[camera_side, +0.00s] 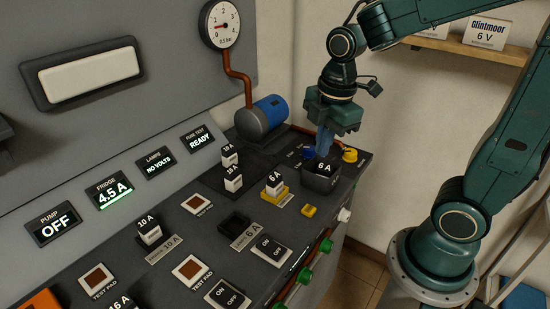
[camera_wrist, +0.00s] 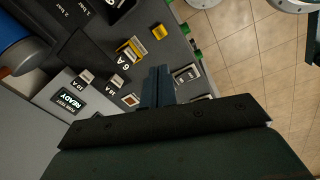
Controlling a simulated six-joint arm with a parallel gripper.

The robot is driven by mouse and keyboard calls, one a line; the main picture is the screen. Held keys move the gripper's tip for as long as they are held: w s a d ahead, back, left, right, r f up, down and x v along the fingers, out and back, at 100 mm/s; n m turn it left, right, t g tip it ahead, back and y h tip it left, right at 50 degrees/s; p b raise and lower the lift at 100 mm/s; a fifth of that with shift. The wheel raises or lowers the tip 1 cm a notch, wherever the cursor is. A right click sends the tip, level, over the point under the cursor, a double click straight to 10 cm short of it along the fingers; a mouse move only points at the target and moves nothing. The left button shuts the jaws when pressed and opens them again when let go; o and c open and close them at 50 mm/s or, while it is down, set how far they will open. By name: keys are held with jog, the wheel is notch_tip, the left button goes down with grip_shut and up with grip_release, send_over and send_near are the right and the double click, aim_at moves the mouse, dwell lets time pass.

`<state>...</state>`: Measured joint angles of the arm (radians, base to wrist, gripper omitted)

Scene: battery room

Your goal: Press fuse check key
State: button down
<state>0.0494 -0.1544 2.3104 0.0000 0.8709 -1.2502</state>
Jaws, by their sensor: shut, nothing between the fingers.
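A small yellow key (camera_side: 309,210) sits on the sloped panel, right of the yellow 6 A holder; no name is readable on it, so I cannot tell if it is the fuse check key. It also shows in the wrist view (camera_wrist: 159,32). The fuse test display (camera_side: 198,139) reads READY; it appears in the wrist view too (camera_wrist: 67,102). My gripper (camera_side: 323,152) points down with its blue fingers together and empty, at the far end of the panel by the dark 6 A bin. Its fingers (camera_wrist: 158,70) show shut in the wrist view.
A 6 A fuse stands in a yellow holder (camera_side: 273,192). The dark 6 A bin (camera_side: 322,184), a yellow round knob (camera_side: 350,155) and a blue motor (camera_side: 270,113) are close by. Rocker switches (camera_side: 269,250) and several 10 A fuses stand elsewhere on the panel.

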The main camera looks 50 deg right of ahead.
aim_at(309, 209)
jog(key=shift+w+d+f+n+g, duration=0.15)
jog(key=shift+w+f+n+g, duration=0.2)
jog(key=shift+w+f+n, duration=0.45)
jog(key=shift+w+d+f+n+g, duration=0.15)
jog(key=shift+w+f+n+g, duration=0.2)
jog(key=shift+f+n, duration=0.8)
jog(key=shift+f, duration=6.8)
jog(key=shift+s+f, duration=0.1)
jog(key=shift+f, duration=0.9)
jog(key=shift+r, duration=0.1)
notch_tip(309, 209, up, 14)
jog(key=shift+r, duration=0.2)
